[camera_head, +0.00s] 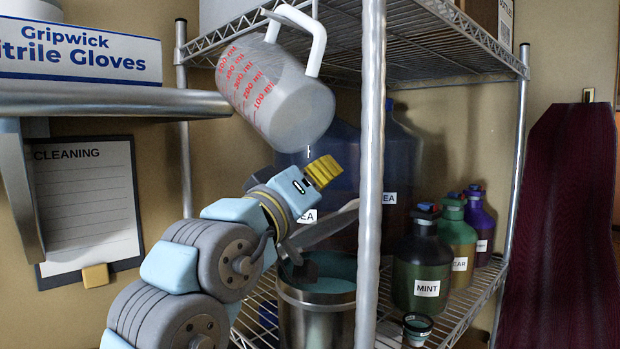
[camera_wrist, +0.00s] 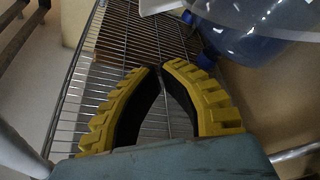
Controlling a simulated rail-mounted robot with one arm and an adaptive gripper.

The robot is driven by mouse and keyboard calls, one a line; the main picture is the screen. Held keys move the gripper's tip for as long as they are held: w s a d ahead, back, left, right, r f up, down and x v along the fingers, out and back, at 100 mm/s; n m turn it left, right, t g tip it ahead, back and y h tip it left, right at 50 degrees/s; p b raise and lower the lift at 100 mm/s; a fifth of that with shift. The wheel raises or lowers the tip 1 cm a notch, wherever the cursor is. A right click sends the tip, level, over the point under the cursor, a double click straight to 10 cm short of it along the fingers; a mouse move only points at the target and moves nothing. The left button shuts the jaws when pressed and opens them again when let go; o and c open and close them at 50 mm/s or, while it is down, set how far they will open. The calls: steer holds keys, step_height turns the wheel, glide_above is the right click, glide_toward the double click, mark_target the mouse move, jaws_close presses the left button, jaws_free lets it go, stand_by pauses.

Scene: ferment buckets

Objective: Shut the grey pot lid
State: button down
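The steel pot (camera_head: 318,318) stands on the wire shelf, behind and right of my arm in the head view, with teal contents visible inside. Its grey lid (camera_head: 325,229) is raised and tilted above the rim, its right end higher; its lower left end is partly hidden by my wrist. My gripper (camera_head: 324,171) is above the lid and pot, yellow fingers pointing up and right, apart from the lid. In the wrist view my gripper's fingertips (camera_wrist: 160,67) come together with nothing seen between them. Neither pot nor lid can be made out in the wrist view.
A tilted measuring jug (camera_head: 280,92) hangs just above my gripper. A shelf post (camera_head: 371,180) stands right of the pot. Labelled bottles, including MINT (camera_head: 420,268), and a small cup (camera_head: 417,329) stand further right. Large blue containers (camera_head: 403,150) are behind.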

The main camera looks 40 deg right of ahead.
steer(key=x, duration=0.3)
steer(key=shift+d+p, duration=0.25)
steer(key=shift+p, duration=0.15)
steer(key=shift+s+f+p, duration=0.25)
steer(key=shift+s+f, duration=0.35)
steer(key=shift+f, duration=0.15)
steer(key=shift+s+f+p, duration=0.2)
steer(key=shift+s+f, duration=0.35)
steer(key=shift+f, duration=0.25)
